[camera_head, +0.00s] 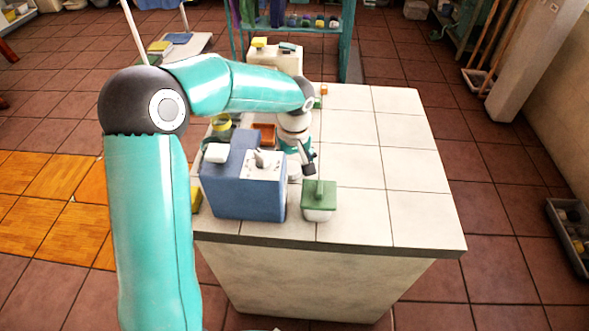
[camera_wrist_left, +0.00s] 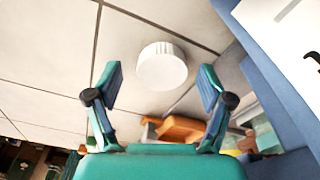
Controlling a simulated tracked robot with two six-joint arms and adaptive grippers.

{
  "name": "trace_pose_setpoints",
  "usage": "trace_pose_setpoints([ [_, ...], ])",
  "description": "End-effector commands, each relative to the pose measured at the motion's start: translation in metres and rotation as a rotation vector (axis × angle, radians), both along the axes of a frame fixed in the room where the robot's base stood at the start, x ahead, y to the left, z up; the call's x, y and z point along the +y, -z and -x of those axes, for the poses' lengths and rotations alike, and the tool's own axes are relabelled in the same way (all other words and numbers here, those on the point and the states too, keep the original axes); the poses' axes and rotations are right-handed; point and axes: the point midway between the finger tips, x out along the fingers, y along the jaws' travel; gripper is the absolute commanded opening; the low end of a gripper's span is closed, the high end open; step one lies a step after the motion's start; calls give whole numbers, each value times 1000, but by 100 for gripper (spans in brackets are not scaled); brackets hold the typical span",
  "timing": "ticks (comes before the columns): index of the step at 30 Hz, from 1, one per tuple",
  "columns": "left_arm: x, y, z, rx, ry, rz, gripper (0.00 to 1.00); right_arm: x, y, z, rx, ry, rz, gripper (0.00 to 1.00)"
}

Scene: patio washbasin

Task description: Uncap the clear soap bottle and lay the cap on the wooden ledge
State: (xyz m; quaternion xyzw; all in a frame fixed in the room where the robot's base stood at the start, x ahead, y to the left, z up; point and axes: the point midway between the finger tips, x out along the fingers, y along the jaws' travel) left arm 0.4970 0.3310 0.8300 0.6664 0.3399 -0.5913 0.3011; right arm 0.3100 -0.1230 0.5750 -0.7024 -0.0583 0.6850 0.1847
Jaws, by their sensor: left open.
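A white ribbed round cap (camera_wrist_left: 162,66) shows in the wrist view, seen from above, between my spread fingers and beyond their tips. Any bottle body under it is hidden from this angle. My left gripper (camera_wrist_left: 158,86) is open and empty, with the cap apart from both fingers. In the head view my left gripper (camera_head: 304,165) hangs over the tiled counter beside the blue box. A small white part (camera_head: 293,177) shows below it, partly hidden. I cannot make out the clear bottle or the wooden ledge for sure. My right gripper is not in view.
The blue box (camera_head: 243,195) with a white panel stands close left of the gripper. A white tub with a green lid (camera_head: 319,199) stands in front. An orange tray (camera_head: 264,132) lies behind the box. The right side of the tiled counter (camera_head: 410,150) is clear.

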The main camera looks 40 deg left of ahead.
Motion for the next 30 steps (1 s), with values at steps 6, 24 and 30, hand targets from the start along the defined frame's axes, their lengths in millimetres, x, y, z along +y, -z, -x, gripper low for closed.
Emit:
trace_pose_setpoints([
  [6,0,1,0,-1,0,-1,81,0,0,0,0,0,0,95],
  [24,0,0,0,-1,0,-1,37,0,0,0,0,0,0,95],
  [30,0,-9,-1,-3,0,-2,37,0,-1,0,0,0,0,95],
])
